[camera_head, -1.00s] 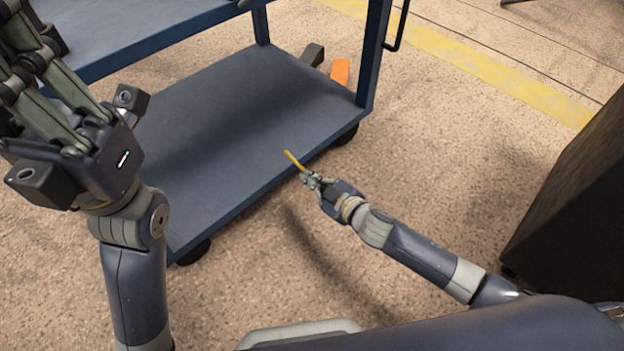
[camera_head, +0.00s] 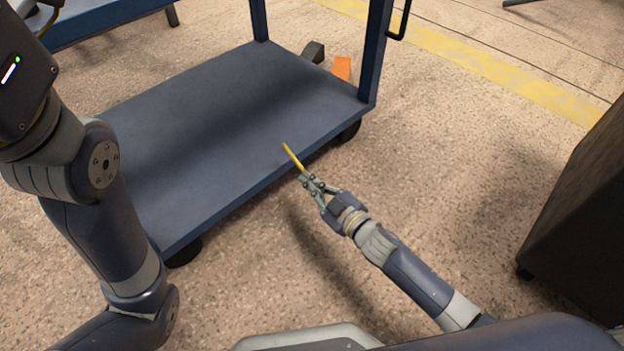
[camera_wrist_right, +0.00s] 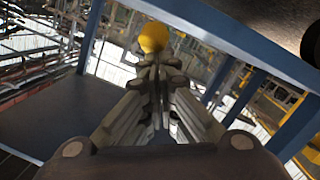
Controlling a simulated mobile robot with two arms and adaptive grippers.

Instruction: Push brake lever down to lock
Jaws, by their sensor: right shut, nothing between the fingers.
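A thin yellow bar (camera_head: 292,156), which looks like the brake lever, slants up and left at the cart's near edge. My right gripper (camera_head: 305,178) is shut, with its fingertips at the bar's lower end. In the right wrist view, the yellow end (camera_wrist_right: 153,38) sits just beyond the closed fingertips (camera_wrist_right: 153,62). I cannot tell whether they touch, and no fixing of the bar to the cart shows. My left gripper's body (camera_head: 20,85) is cut off by the left edge, and its fingers cannot be made out.
The blue cart's lower shelf (camera_head: 220,120) is bare and stands on dark casters (camera_head: 184,251). An orange piece (camera_head: 342,68) lies behind the shelf's far corner. A dark box-shaped body (camera_head: 580,210) stands at right. Floor between it and the cart is clear.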

